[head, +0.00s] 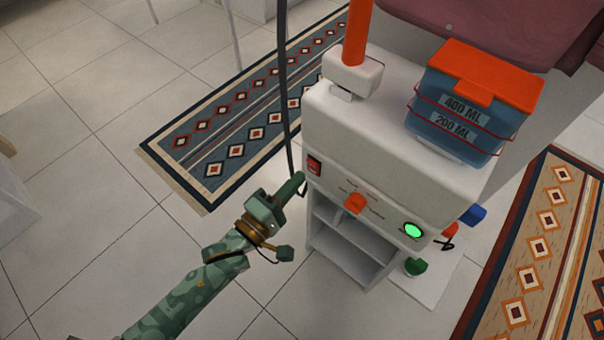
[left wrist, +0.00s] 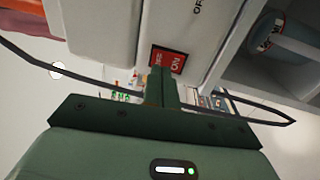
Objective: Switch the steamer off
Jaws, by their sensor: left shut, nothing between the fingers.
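The steamer (head: 350,125) is a white box-shaped machine with a red rocker switch (head: 314,164) at the left end of its front panel. The switch also shows in the left wrist view (left wrist: 168,61), with lettering on it. An orange knob (head: 355,203) sits mid-panel, and a green lamp (head: 413,231) glows at the right. My left gripper (head: 298,180) is shut and empty, its fingertips just in front of and slightly below the switch. In the left wrist view the closed fingers (left wrist: 163,85) overlap the switch's lower edge; I cannot tell whether they touch it. My right gripper is not in view.
A blue tank with an orange lid (head: 490,75) stands on the steamer. A dark hose (head: 283,90) hangs at its left side. Open shelves (head: 350,250) lie below the panel. Patterned rugs (head: 225,135) lie on the tiled floor, which is clear at left.

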